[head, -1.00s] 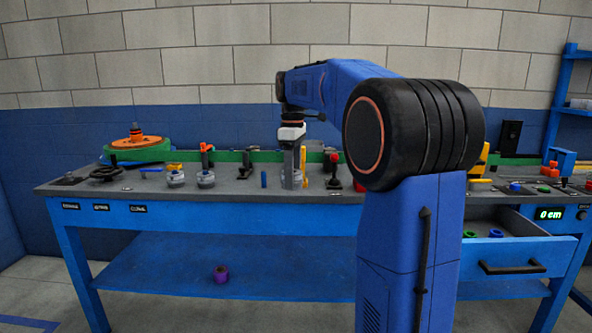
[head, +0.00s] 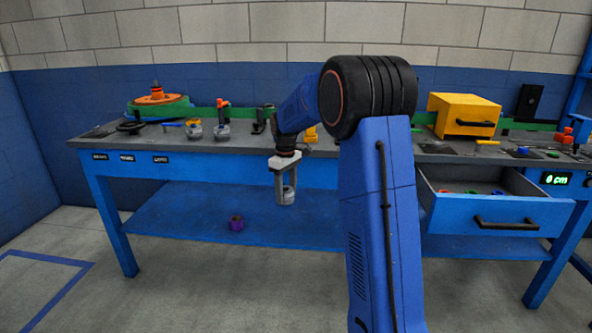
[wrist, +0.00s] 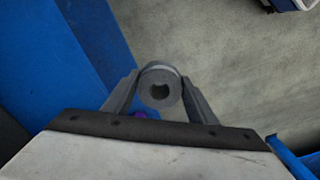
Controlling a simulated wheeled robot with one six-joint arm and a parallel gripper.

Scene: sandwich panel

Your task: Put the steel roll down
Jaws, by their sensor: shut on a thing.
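My gripper (head: 285,188) is shut on the steel roll (head: 288,194), a grey cylinder. The gripper points down and holds the roll in the air, in front of the workbench's edge in the head view. In the wrist view the roll (wrist: 160,88) shows end-on, with a dark hole in its middle, between the two grey fingers (wrist: 160,100). Grey floor and blue bench parts lie below it. Nothing is seen touching its underside.
The workbench top (head: 105,142) carries several tools and two roll-like parts (head: 222,131). A purple ring (head: 236,223) appears to lie on the lower shelf (head: 180,215). At right a drawer (head: 500,215) is open, and a yellow box (head: 463,115) stands on the bench.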

